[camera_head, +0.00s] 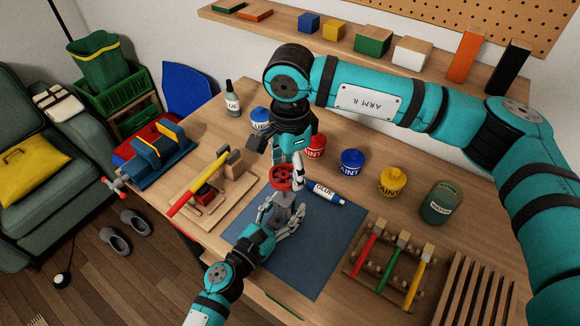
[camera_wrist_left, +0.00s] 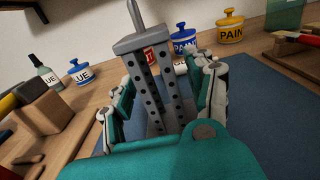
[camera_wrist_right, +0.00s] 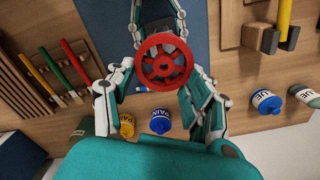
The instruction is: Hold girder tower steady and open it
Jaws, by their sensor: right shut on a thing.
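The grey girder tower (camera_head: 284,213) stands upright on the blue mat (camera_head: 318,240). My right gripper (camera_head: 287,163) comes from above, shut on a red spoked wheel (camera_head: 283,178), also in the right wrist view (camera_wrist_right: 164,62). Whether the wheel touches the pin is hidden.
A glue tube (camera_head: 325,193) lies beside the tower on the mat. Paint pots (camera_head: 352,161) stand behind. A rack with colored-handled tools (camera_head: 390,262) is at right, and a wooden stand with a yellow-handled tool (camera_head: 200,182) is at left.

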